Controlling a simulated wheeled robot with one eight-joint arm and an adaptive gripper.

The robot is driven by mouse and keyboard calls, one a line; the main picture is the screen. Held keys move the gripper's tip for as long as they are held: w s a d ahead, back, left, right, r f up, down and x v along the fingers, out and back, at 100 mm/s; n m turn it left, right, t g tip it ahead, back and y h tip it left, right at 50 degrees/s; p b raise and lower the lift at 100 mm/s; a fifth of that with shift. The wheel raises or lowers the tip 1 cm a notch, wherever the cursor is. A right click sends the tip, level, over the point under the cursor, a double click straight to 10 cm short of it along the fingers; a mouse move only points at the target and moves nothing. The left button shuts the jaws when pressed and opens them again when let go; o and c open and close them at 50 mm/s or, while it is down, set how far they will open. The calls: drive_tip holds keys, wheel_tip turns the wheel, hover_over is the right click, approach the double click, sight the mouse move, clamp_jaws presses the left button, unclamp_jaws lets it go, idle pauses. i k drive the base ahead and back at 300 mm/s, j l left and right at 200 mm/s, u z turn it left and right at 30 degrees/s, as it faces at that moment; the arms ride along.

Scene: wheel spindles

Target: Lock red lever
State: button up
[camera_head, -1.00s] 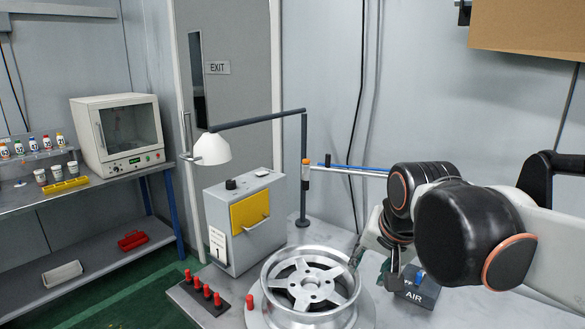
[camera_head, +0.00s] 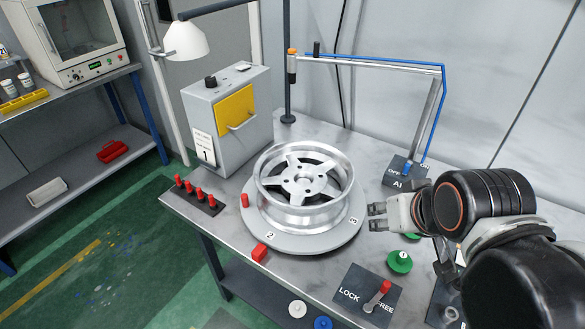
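The red lever (camera_head: 384,287) stands on a dark plate (camera_head: 352,284) at the table's front, marked LOCK on the left and FREE on the right. It tilts up and to the right, its red knob above the FREE side. My gripper (camera_head: 375,217) is beside the wheel's right edge, above and behind the lever plate. Its fingers point left with a gap between them, and it holds nothing. It is apart from the lever.
A silver wheel (camera_head: 272,197) sits on a round numbered turntable (camera_head: 310,241). A red block (camera_head: 260,252) and a green knob (camera_head: 399,262) are near it. Red pegs (camera_head: 195,191) stand on the left. An AIR box (camera_head: 397,173) with a blue-hosed arm is behind my gripper.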

sight(367, 308)
drive_tip(key=i+j, duration=0.15)
drive_tip(key=j, duration=0.15)
drive_tip(key=i+j+z, duration=0.15)
drive_tip(key=j, duration=0.2)
drive_tip(key=i+j, duration=0.1)
drive_tip(key=j, duration=0.2)
drive_tip(key=z, duration=1.4)
drive_tip(key=k+j+u, duration=0.15)
drive_tip(key=k, duration=0.2)
drive_tip(key=k+u, duration=0.15)
drive_tip(key=k, duration=0.2)
drive_tip(key=j, duration=0.05)
